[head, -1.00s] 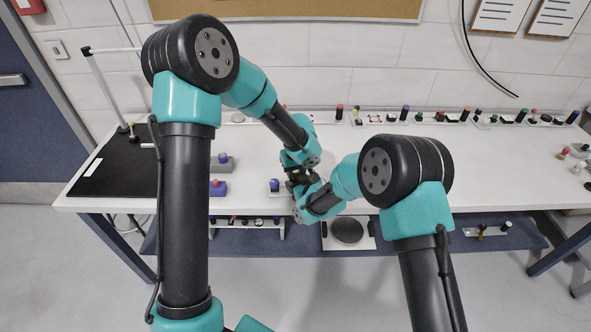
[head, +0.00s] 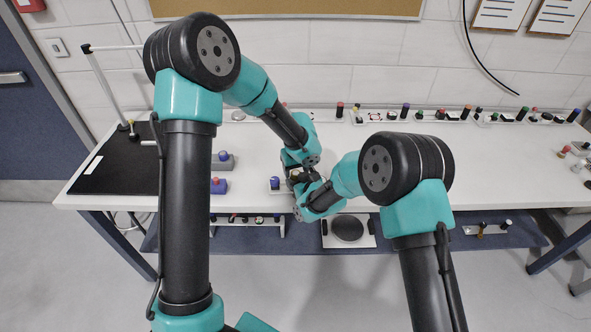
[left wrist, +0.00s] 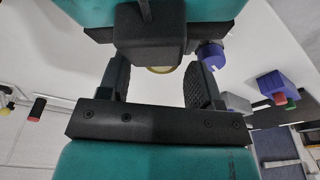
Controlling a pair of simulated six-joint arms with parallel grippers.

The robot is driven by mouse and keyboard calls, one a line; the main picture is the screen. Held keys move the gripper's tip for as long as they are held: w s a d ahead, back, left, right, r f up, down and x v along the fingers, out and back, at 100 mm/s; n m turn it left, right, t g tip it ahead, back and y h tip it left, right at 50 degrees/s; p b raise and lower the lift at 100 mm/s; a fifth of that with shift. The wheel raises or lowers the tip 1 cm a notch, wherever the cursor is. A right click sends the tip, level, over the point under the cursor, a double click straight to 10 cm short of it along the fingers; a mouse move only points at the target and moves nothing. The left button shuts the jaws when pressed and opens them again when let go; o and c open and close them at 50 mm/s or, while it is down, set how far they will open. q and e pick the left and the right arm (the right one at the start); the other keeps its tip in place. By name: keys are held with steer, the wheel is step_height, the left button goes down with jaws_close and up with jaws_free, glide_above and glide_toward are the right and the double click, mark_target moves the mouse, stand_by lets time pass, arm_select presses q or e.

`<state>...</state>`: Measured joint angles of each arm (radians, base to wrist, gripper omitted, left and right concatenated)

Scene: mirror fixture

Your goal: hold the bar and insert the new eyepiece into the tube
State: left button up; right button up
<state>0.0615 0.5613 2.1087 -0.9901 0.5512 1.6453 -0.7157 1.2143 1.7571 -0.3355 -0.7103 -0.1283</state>
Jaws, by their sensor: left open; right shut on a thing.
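My left gripper (head: 296,172) meets my right gripper (head: 302,186) over the front middle of the table in the head view. In the left wrist view the two dark fingers of my left gripper (left wrist: 157,82) stand wide apart. Between and just beyond them is a black block (left wrist: 150,38) that looks like part of my right gripper, with a brass-coloured ring (left wrist: 160,69) at its lower edge. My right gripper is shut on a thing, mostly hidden. I cannot tell the bar, the tube and the eyepiece apart here.
A blue-capped piece (head: 275,183) stands just left of the grippers and also shows in the left wrist view (left wrist: 212,55). A grey block (head: 223,164) and a blue block with a red knob (head: 218,187) stand farther left. Small parts line the table's back edge.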

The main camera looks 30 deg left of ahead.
arm_select(q)
steer(key=shift+d, duration=0.1)
step_height(320, 180, up, 12)
steer(key=s+d, duration=0.1)
steer(key=shift+s, duration=0.15)
stand_by(0.4)
